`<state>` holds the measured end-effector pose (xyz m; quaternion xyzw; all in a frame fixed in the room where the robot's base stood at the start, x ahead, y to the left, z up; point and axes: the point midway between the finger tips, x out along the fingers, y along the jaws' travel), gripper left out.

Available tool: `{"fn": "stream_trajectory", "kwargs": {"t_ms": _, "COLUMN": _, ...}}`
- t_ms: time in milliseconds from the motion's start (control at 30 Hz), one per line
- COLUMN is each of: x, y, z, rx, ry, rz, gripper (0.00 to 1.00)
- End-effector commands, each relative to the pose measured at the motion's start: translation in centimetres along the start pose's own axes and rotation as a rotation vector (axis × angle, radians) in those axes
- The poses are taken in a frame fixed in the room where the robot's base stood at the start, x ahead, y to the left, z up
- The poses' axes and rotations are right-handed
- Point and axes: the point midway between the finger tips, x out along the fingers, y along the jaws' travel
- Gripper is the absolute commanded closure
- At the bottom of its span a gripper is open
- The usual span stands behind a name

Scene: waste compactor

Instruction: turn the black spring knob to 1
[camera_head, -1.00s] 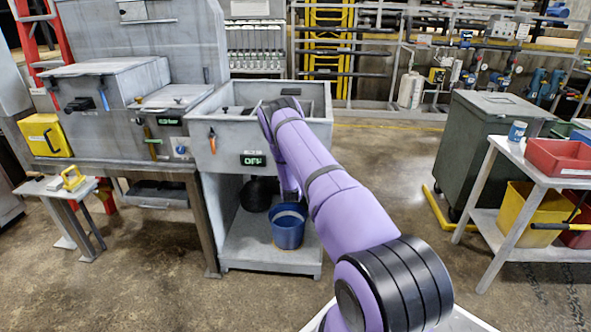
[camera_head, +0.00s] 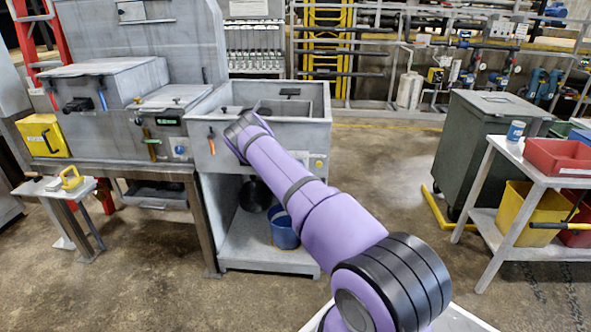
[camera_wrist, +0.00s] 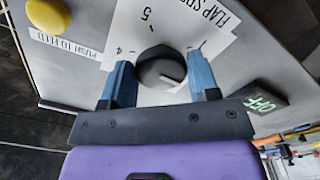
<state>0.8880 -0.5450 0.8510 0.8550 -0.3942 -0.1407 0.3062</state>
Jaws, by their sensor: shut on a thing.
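The black knob (camera_wrist: 160,68) shows in the wrist view on a grey panel, over a white dial label with "4" and "5" legible and a stroke at the upper right. The knob's white mark points to the lower right. My gripper (camera_wrist: 162,82) is shut on the knob, with one blue finger at each side. The printed words beside the dial are cut off, reading roughly "FLAP, SPR". In the head view my arm hides the knob and the gripper in front of the grey tank (camera_head: 225,125).
A yellow button (camera_wrist: 48,14) labelled "PUSH TO FEED" and a display reading "OFF" (camera_wrist: 264,102) flank the dial. In the head view an orange-handled lever (camera_head: 211,143) is left of my arm, and a blue bucket (camera_head: 284,233) stands below.

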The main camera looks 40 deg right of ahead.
Motion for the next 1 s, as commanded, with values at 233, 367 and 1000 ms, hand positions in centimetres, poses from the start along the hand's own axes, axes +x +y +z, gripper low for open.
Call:
{"fn": "stream_trajectory", "kwargs": {"t_ms": 233, "x": -0.19, "y": -0.13, "z": 0.19, "rx": -0.236, "ry": -0.003, "rz": -0.005, "gripper": 0.69}}
{"fn": "stream_trajectory", "kwargs": {"t_ms": 367, "x": -0.17, "y": -0.02, "z": 0.15, "rx": -0.359, "ry": -0.002, "rz": -0.004, "gripper": 0.69}}
{"fn": "stream_trajectory", "kwargs": {"t_ms": 1000, "x": -0.16, "y": 0.26, "z": 0.11, "rx": -0.827, "ry": -0.004, "rz": -0.004, "gripper": 0.69}}
